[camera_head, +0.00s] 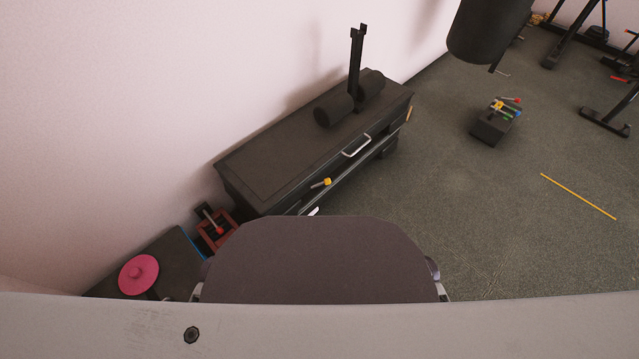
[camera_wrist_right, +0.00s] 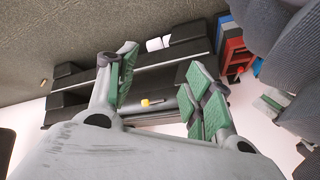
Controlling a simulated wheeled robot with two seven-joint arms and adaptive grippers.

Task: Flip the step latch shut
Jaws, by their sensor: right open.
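No part is clearly marked as the step latch. A short lever with a yellow end (camera_head: 321,183) sticks out from the front of the dark cabinet (camera_head: 280,160); it also shows in the right wrist view (camera_wrist_right: 146,102). I cannot tell how far it is turned. My right gripper (camera_wrist_right: 163,88) is open and empty, its green-padded fingers far apart. The yellow end shows between these fingers, farther off. Green-padded parts at the right edge of the wrist view look like my left gripper (camera_wrist_right: 290,125); its jaw state is unclear. Neither gripper shows in the head view.
The cabinet has a pale handle (camera_head: 357,146) and a black stand with cylinders (camera_head: 350,98) on top. A box with coloured levers (camera_head: 493,123) and a yellow stick (camera_head: 578,196) lie on the open floor. A pink disc (camera_head: 138,274) and red box (camera_head: 216,232) are left.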

